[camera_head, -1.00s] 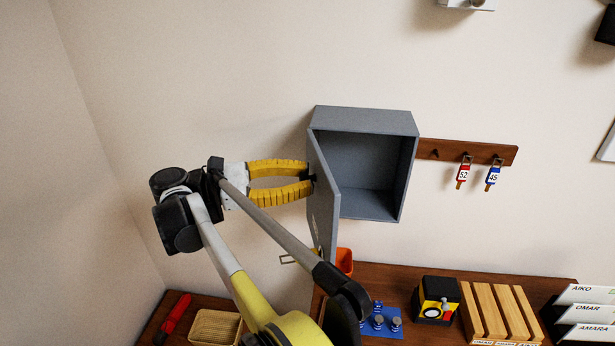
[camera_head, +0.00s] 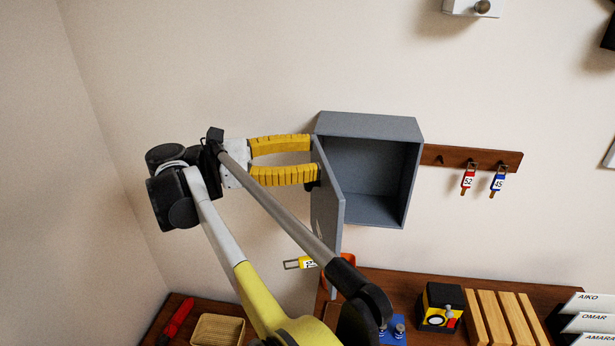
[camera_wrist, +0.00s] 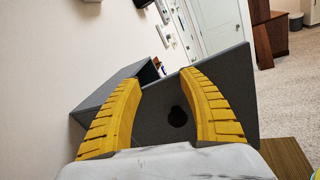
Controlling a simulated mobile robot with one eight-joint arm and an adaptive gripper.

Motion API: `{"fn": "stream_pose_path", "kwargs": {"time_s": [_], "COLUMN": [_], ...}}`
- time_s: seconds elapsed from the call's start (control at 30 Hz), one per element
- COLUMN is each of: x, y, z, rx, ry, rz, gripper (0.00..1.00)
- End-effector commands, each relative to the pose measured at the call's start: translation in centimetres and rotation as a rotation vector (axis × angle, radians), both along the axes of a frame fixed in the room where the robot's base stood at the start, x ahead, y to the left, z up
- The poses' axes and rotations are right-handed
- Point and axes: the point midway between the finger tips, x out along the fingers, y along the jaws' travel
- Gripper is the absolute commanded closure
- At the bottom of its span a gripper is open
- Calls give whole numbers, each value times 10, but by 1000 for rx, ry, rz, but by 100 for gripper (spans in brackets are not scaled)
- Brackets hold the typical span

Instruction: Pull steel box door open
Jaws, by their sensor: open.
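The grey steel box (camera_head: 368,128) is fixed on the wall, its dark inside showing empty. Its door (camera_head: 326,215) is hinged on the left and swung well out from the box. My gripper (camera_head: 315,162) is open at the outer face of the door, on its left side, with yellow ribbed fingers apart. In the wrist view, the open fingers (camera_wrist: 160,82) frame the grey door panel (camera_wrist: 222,92), which has a dark round spot (camera_wrist: 177,116). The box (camera_wrist: 115,85) shows behind at left. Whether the fingertips touch the door cannot be told.
A wooden key rail (camera_head: 440,155) with a red tag (camera_head: 468,179) and a blue tag (camera_head: 499,182) is right of the box. Wall space left is free.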

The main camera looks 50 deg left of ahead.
Motion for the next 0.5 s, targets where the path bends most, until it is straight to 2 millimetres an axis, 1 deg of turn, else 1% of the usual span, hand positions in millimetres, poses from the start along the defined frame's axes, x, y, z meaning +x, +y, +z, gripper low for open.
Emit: {"fn": "stream_pose_path", "kwargs": {"time_s": [0.03, 0.1, 0.2, 0.33, 0.5], "x": [0, 0, 0, 0, 0], "y": [0, 0, 0, 0, 0], "z": [10, 21, 33, 40, 41], "rx": [0, 0, 0, 0, 0], "ry": [0, 0, 0, 0, 0], "rz": [0, 0, 0, 0, 0], "gripper": [51, 51, 51, 51, 51]}}
